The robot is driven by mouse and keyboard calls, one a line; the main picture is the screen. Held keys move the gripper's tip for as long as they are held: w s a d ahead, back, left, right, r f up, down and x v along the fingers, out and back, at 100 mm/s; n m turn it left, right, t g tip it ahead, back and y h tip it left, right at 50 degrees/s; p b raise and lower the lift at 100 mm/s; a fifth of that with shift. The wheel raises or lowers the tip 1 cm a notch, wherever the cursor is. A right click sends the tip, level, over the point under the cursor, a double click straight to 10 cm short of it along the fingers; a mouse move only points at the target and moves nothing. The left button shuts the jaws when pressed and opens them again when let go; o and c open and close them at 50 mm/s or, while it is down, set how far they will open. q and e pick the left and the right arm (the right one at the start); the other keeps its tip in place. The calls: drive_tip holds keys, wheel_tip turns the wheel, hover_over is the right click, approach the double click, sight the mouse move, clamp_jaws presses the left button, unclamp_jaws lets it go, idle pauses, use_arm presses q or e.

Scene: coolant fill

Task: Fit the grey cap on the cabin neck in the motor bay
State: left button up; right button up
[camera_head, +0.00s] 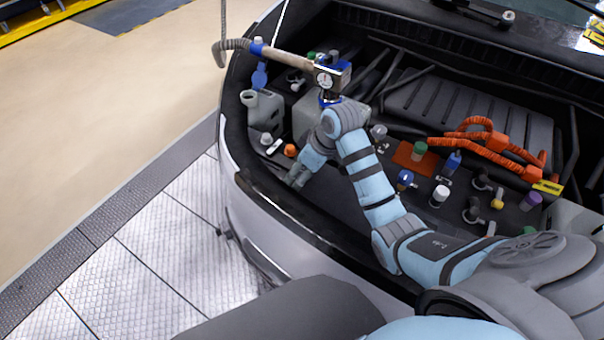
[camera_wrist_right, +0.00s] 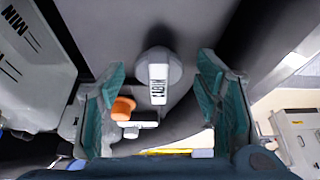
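A round grey cap-like piece with a white lettered tag (camera_wrist_right: 160,72) shows between and beyond my right fingers in the wrist view. In the head view a grey round piece (camera_head: 266,138) with a white tag sits at the front left of the motor bay (camera_head: 335,190). I cannot tell whether it is the loose cap or a closed neck, and I cannot read the tag surely. My right gripper (camera_head: 297,180) is over the bay's front edge area; in the wrist view (camera_wrist_right: 160,100) its teal fingers are wide apart and empty. My left gripper is out of view.
An orange cap (camera_wrist_right: 122,108) lies close to the left finger in the wrist view. Grey jug (camera_head: 265,112), a hose (camera_head: 290,60) with gauge (camera_head: 324,80), several coloured caps, and orange cables (camera_head: 485,150) crowd the bay. The floor at left is clear.

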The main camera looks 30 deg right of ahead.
drive_tip(key=c, duration=0.9)
drive_tip(key=shift+c, duration=0.2)
